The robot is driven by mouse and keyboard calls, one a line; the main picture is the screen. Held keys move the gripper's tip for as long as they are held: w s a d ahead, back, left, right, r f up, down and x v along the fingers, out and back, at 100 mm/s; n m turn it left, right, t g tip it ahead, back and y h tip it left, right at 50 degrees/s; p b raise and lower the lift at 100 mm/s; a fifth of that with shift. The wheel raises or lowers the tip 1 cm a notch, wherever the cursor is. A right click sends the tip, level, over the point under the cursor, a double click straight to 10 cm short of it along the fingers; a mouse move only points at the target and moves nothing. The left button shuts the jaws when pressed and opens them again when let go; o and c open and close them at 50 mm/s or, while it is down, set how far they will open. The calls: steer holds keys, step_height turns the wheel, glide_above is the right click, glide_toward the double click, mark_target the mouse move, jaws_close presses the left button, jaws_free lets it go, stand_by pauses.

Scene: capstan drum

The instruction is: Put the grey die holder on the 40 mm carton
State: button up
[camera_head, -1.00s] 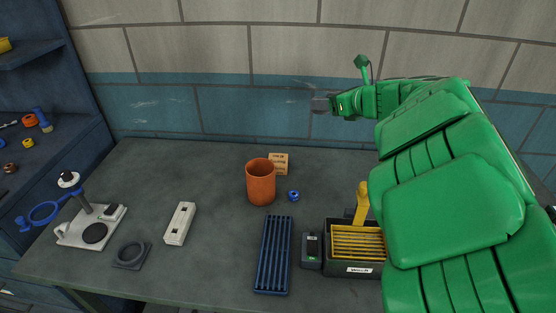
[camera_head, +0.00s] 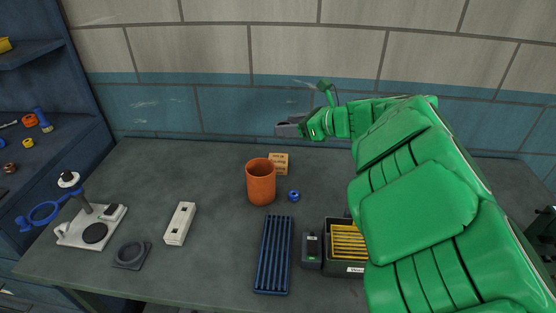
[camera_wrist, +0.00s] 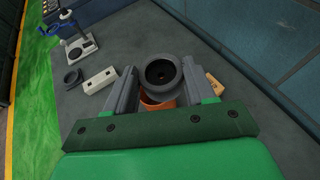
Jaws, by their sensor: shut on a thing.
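My gripper (camera_head: 296,128) is above the rear of the bench, in front of the blue wall tiles. In the wrist view its fingers (camera_wrist: 162,88) are shut on the grey die holder (camera_wrist: 162,72), a dark grey round ring with a hole through its middle. In the head view the held part is small and its shape is unclear. A small tan carton (camera_head: 280,161) stands on the bench below the gripper, partly behind the orange cup. It also shows in the wrist view (camera_wrist: 215,85), right of the die holder. Its print is too small to read.
The orange cup (camera_head: 261,183) stands just in front of the carton, with a small blue ring (camera_head: 294,196) beside it. A blue ribbed tray (camera_head: 273,255), a black box with yellow slats (camera_head: 348,241) and a white block (camera_head: 180,223) lie nearer. The bench's left rear is clear.

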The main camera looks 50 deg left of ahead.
step_height(320, 180, down, 6)
steer(key=f, duration=0.1)
glide_above(283, 161)
steer(key=shift+s+d+f, duration=0.1)
steer(key=shift+f, duration=2.2)
steer(key=shift+d+f, duration=0.1)
steer(key=shift+f, duration=2.15)
steer(key=shift+a+f, duration=0.15)
steer(key=shift+f, duration=1.55)
steer(key=shift+f, duration=0.1)
steer(key=o, duration=1.3)
steer(key=shift+f, duration=0.1)
